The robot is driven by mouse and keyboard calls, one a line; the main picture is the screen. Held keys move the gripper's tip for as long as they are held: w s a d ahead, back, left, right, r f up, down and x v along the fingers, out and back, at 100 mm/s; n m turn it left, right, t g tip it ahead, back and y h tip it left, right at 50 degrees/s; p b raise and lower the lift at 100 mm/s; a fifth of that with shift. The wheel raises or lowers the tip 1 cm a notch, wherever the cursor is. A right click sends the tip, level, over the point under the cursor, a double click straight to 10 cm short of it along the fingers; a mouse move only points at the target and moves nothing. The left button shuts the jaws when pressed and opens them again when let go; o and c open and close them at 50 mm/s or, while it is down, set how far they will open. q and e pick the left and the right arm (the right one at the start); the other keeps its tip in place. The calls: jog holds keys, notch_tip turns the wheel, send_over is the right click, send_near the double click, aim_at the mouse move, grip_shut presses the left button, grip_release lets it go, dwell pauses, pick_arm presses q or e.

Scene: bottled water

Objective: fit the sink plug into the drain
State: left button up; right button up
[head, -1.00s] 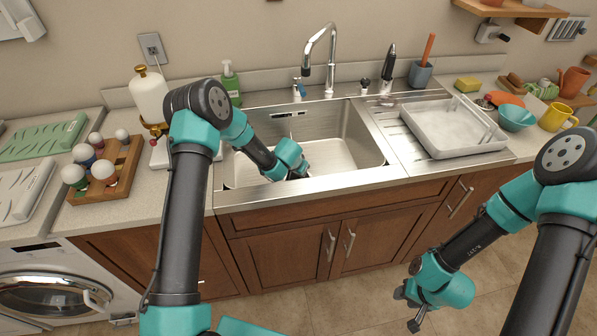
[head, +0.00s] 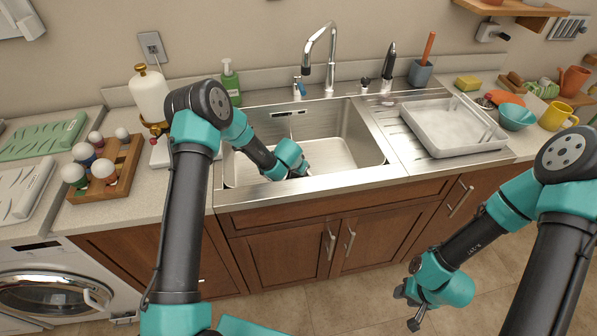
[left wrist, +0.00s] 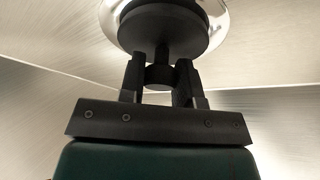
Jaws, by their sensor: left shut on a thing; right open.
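My left gripper (head: 300,172) reaches down into the steel sink (head: 352,135); its fingers are largely hidden behind the arm and the front rim in the head view. In the left wrist view the left gripper (left wrist: 160,76) is shut on the stem of the black sink plug (left wrist: 165,28). The plug's round dark disc lies over the drain (left wrist: 222,14), whose bright metal ring shows around it. I cannot tell whether the plug sits in the drain or just above it. My right gripper (head: 414,299) is open and empty in front of the cabinets.
A tap (head: 331,60) stands behind the sink. A white tray (head: 452,128) sits on the drainer at right. A soap bottle (head: 231,84) and a wooden rack (head: 108,172) with several bottles stand at left. The right part of the basin is clear.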

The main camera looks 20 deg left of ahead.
pick_arm(q)
jog(key=shift+f, duration=0.55)
dwell(0.5)
jog(key=o, duration=1)
jog(key=v, duration=1.7)
jog(key=shift+s+r, duration=0.15)
